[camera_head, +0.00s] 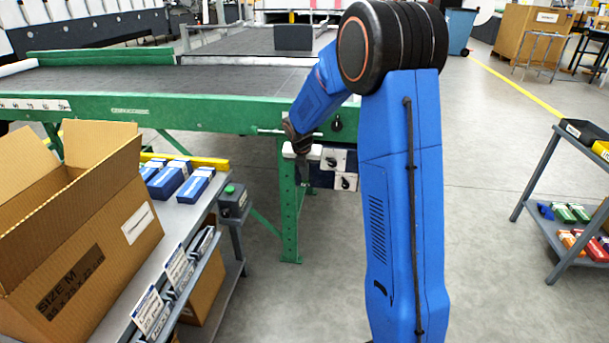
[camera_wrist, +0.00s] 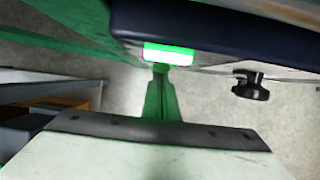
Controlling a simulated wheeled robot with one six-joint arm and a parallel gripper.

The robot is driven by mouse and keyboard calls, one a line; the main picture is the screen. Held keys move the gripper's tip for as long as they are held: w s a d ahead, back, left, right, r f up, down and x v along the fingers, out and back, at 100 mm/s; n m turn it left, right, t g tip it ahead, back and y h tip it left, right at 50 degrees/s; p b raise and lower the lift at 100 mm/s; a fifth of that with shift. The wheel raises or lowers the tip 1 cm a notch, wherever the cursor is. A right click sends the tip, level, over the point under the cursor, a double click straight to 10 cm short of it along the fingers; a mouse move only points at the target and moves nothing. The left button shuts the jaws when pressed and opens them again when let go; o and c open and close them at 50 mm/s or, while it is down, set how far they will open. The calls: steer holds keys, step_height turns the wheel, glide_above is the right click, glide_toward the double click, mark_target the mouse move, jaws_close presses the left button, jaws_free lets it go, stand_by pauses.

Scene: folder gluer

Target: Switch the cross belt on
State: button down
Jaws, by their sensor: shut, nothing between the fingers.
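The cross belt (camera_head: 215,78) has a dark surface and a green side frame (camera_head: 190,110). White-fronted boxes with black knobs (camera_head: 335,161) hang under its right corner, by a green leg (camera_head: 290,215). Another black knob (camera_head: 336,124) sits on the frame above. My gripper (camera_head: 303,168) is shut and empty, just left of these boxes. I cannot tell if it touches them. In the wrist view, a bright green patch (camera_wrist: 168,54) shows below a dark navy body (camera_wrist: 215,35), with a black knob (camera_wrist: 250,86) to its right. My arm partly hides this corner.
An open cardboard box (camera_head: 90,225) and blue cartons (camera_head: 178,182) stand on a grey bench at left. A small box with a green button (camera_head: 232,200) is at the bench's end. A shelf cart (camera_head: 550,180) stands right, with clear floor between.

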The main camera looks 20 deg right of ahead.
steer(key=shift+r, duration=0.15)
steer(key=shift+r, duration=0.6)
